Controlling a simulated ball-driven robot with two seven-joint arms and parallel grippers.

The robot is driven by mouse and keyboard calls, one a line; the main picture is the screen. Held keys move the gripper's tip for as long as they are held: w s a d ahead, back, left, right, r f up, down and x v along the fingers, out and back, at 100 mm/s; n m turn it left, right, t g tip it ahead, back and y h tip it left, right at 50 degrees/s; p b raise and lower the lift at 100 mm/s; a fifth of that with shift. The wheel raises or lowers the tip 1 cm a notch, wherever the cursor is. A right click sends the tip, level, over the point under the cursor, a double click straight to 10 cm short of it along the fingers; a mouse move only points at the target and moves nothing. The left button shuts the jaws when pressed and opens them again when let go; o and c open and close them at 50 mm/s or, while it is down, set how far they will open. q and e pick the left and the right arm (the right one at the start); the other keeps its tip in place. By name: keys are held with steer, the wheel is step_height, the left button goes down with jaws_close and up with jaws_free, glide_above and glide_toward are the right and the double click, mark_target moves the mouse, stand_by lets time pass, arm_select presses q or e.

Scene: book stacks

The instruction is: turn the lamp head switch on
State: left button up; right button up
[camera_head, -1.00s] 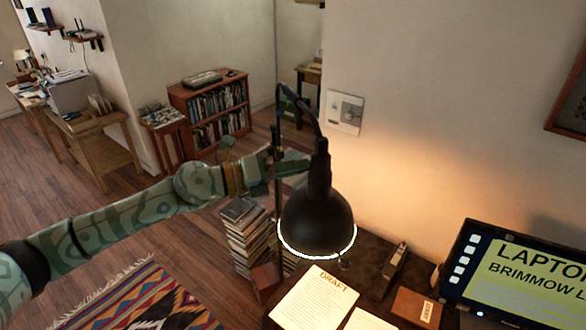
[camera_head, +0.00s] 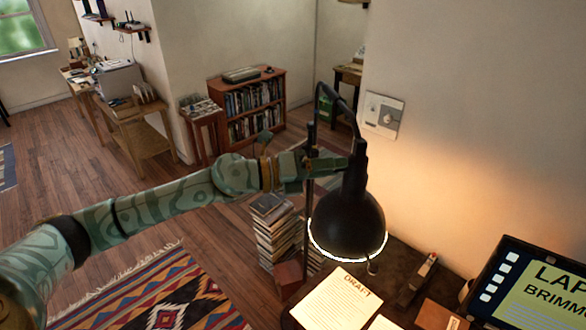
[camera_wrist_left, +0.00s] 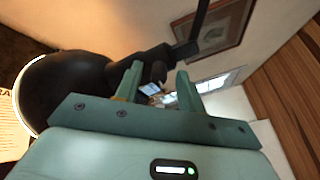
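The black desk lamp head (camera_head: 348,220) hangs over the desk from a curved black arm (camera_head: 345,100). Its rim glows white and warm light falls on the wall behind. In the left wrist view the lamp head (camera_wrist_left: 65,92) fills the left side. My left gripper (camera_head: 334,166) is at the narrow upper neck of the lamp head. In the left wrist view its two fingers (camera_wrist_left: 157,80) stand apart, with the dark neck part (camera_wrist_left: 148,64) just beyond and partly between them. Whether they touch it cannot be told. The switch itself is not clearly distinguishable. My right gripper is not in view.
Papers, one marked DRAFT (camera_head: 332,300), lie under the lamp, with a lit laptop screen (camera_head: 540,285) at the right. A book stack (camera_head: 275,232) stands on the floor left of the desk. A bookcase (camera_head: 252,108) is behind. A wall plate (camera_head: 383,115) is behind the lamp.

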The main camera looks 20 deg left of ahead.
arm_select(q)
steer(key=b+v, duration=0.9)
steer(key=v, duration=0.7)
steer(key=shift+s+a, duration=0.1)
steer(key=shift+a, duration=0.05)
